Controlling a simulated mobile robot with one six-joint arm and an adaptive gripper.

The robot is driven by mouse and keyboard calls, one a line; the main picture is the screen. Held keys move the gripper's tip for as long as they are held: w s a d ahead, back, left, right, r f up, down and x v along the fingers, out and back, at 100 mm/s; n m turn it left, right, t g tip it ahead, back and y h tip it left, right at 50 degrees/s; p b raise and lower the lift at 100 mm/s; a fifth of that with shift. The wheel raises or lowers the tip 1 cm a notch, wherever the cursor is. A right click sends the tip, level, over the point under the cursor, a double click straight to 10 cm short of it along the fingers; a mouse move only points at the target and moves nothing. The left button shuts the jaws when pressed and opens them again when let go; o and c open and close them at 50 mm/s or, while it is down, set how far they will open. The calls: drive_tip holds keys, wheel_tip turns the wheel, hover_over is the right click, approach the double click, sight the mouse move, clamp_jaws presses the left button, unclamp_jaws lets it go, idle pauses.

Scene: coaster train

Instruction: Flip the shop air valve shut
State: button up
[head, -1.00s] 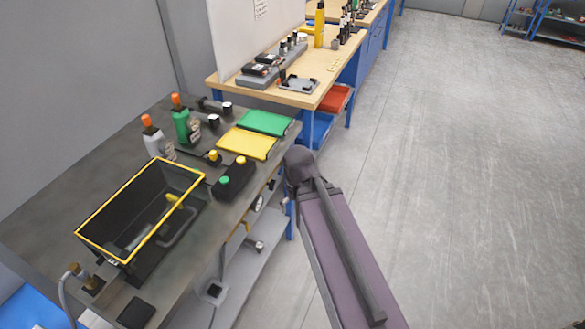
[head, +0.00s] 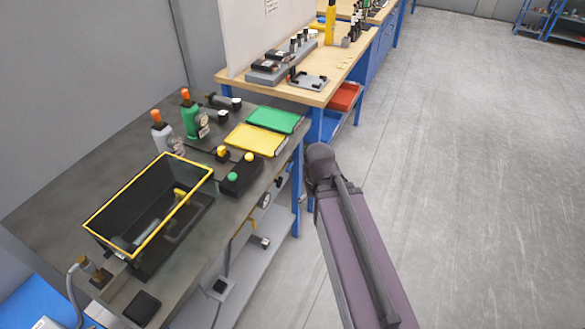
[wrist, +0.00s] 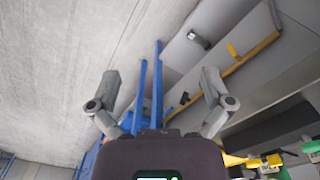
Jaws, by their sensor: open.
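In the wrist view a yellow pipe (wrist: 240,62) runs diagonally under the dark workbench, with a short yellow handle (wrist: 232,50) standing off it. This looks like the shop air valve, but I cannot be sure. In the head view part of a yellow pipe (head: 241,237) shows below the bench's front edge, mostly hidden by the bench top. My gripper (wrist: 160,78) is open and empty in the wrist view, its two fingers spread wide. It is apart from the pipe and handle. In the head view my gripper cannot be made out; my arm hangs right of the bench.
The dark workbench (head: 70,185) carries a yellow-rimmed black bin (head: 120,240), bottles, yellow and green trays and a button box (head: 243,176). A blue leg (head: 297,190) stands at its corner. A lower shelf (head: 268,222) holds small items. The floor (head: 455,190) to the right is clear.

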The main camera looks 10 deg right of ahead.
drive_tip(key=shift+w+f, duration=0.1)
drive_tip(key=shift+w, duration=0.05)
drive_tip(key=c, duration=0.7)
drive_tip(key=shift+w+f+b, duration=0.2)
drive_tip(key=shift+w+b, duration=0.1)
drive_tip(key=c, duration=0.3)
drive_tip(key=w+f+n+y+b, duration=0.1)
drive_tip(key=w, duration=0.1)
drive_tip(key=w+f+n+b, duration=0.1)
drive_tip(key=w+b, duration=0.1)
drive_tip(key=w+f+n+t+y+b, duration=0.1)
drive_tip(key=w+f, duration=0.1)
drive_tip(key=w, duration=0.1)
drive_tip(key=shift+w+a+y, duration=0.1)
drive_tip(key=shift+a+y, duration=0.05)
drive_tip(key=shift+y, duration=0.15)
clamp_jaws()
drive_tip(key=w+d+f+n+t+y+b, duration=0.1)
drive_tip(key=w+d+n+y+b, duration=0.1)
drive_tip(key=w+b, duration=0.2)
drive_tip(key=w+d+f+n+t+y+b, duration=0.2)
drive_tip(key=w+d+n+b, duration=0.1)
drive_tip(key=w, duration=0.8)
drive_tip(key=w+d+f+n+t+y+b, duration=0.1)
drive_tip(key=w+d+n+t+y+b, duration=0.1)
drive_tip(key=w+b, duration=0.3)
drive_tip(key=shift+w+d+f+n+y+b, duration=0.15)
drive_tip(key=shift+w+f+n+y+b, duration=0.25)
drive_tip(key=shift+w, duration=0.8)
